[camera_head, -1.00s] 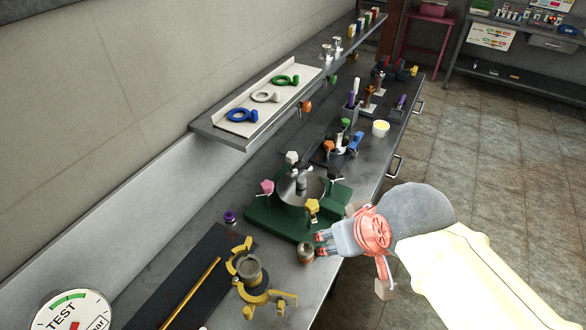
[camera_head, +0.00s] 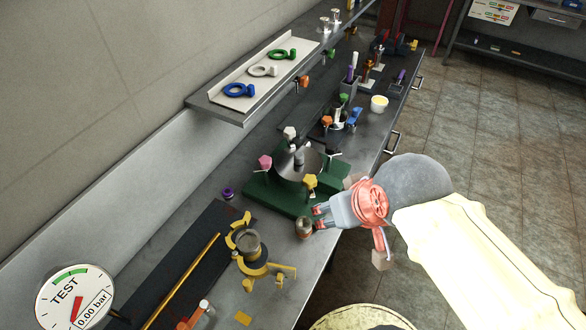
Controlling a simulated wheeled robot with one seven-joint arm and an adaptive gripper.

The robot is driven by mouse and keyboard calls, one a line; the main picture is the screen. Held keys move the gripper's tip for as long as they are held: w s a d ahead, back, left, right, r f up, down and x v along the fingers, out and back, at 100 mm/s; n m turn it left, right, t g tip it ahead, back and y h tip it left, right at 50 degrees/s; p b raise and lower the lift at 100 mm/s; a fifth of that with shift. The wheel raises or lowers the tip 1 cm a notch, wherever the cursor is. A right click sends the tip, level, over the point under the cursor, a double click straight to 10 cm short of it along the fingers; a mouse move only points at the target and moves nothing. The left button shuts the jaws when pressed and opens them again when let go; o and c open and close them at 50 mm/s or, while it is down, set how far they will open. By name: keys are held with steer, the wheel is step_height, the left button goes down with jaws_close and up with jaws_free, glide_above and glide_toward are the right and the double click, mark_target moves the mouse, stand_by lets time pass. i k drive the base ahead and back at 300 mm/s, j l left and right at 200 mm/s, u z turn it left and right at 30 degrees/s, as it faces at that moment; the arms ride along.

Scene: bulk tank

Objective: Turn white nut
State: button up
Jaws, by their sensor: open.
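The white nut (camera_head: 290,132) sits at the back left of a round metal lid (camera_head: 298,164) on a green base (camera_head: 281,195) on the bench. A pink nut (camera_head: 265,162) and a yellow nut (camera_head: 311,181) stand around the same lid. My gripper (camera_head: 316,218) is open at the bench's front edge, to the right of and nearer than the green base.
A yellow clamp fixture (camera_head: 251,260) stands nearer on the bench. A shelf (camera_head: 217,104) with coloured rings overhangs the bench at the back. A gauge (camera_head: 75,297) reads 0.00 bar. A cup (camera_head: 379,103) and tool holders stand farther along.

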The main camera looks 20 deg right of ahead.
mark_target(289, 133)
steer(key=l+u, duration=0.35)
steer(key=l, duration=1.3)
